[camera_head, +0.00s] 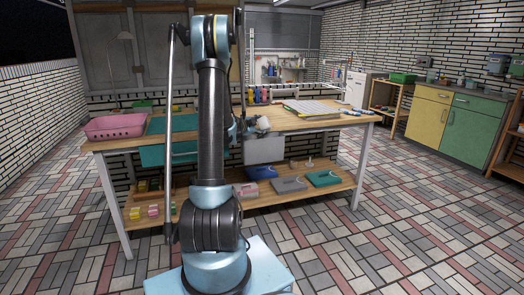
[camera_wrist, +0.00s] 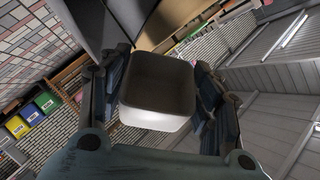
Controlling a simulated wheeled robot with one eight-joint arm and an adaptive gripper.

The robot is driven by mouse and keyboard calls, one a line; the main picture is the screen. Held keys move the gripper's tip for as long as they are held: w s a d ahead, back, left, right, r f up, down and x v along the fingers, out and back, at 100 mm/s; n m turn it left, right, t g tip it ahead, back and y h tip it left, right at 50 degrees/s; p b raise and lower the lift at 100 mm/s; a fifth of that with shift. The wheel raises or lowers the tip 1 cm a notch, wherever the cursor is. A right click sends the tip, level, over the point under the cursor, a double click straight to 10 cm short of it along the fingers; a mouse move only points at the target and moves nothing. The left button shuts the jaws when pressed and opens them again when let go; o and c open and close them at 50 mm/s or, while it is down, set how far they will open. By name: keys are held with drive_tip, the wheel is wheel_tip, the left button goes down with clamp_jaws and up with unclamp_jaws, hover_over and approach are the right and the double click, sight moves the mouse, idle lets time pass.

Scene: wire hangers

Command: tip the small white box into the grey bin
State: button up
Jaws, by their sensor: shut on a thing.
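The small white box (camera_wrist: 155,118) is between the two fingers of my gripper (camera_wrist: 160,72) in the wrist view. The fingers press its opposite sides, and its open, dark interior faces the camera; I cannot see any contents. In the head view my gripper (camera_head: 246,129) is partly hidden behind my arm, with a small pale shape, probably the box (camera_head: 262,124), at its right. A grey, box-like thing (camera_head: 264,151), probably the grey bin, shows just below it at the table's front edge. Its inside is not visible.
The wooden table (camera_head: 312,122) carries a pink basket (camera_head: 115,125) at left, bottles (camera_head: 262,95) at the back and a flat stack (camera_head: 311,108) at right. Its lower shelf (camera_head: 250,201) holds several small boxes. The tiled floor to the right is clear.

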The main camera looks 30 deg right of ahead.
sight(270, 124)
drive_tip(key=shift+s+d+r+m+t+y, duration=0.15)
drive_tip(key=shift+s+d+m+y, duration=0.15)
drive_tip(key=shift+m+y, duration=0.25)
drive_tip(key=shift+s+d+r+m+t+y, duration=0.1)
drive_tip(key=shift+s+d+m+t+y, duration=0.05)
drive_tip(key=shift+d+m+y, duration=0.3)
drive_tip(key=shift+m+y, duration=0.3)
drive_tip(key=shift+s, duration=0.1)
drive_tip(key=shift+s+d+f+m+t+y+b, duration=0.1)
drive_tip(key=shift+s+d+m+t+y+b, duration=0.15)
drive_tip(key=shift+m+y+b, duration=0.25)
drive_tip(key=shift+s+d+m+t+y+b, duration=0.1)
drive_tip(key=shift+d+m+t+y+b, duration=0.2)
drive_tip(key=shift+m+y, duration=0.25)
drive_tip(key=shift+s+d+r+m+y+b, duration=0.35)
drive_tip(key=shift+s+d+r+y, duration=0.1)
drive_tip(key=shift+d+r, duration=0.25)
drive_tip(key=s+d+f+m+t+y+b, duration=0.2)
drive_tip(key=s+d+m+t+y+b, duration=0.3)
drive_tip(key=d+m+t+y, duration=0.1)
drive_tip(key=shift+s+d+m+t+y, duration=0.35)
drive_tip(key=shift+d+m+y, duration=0.35)
drive_tip(key=shift+d, duration=0.5)
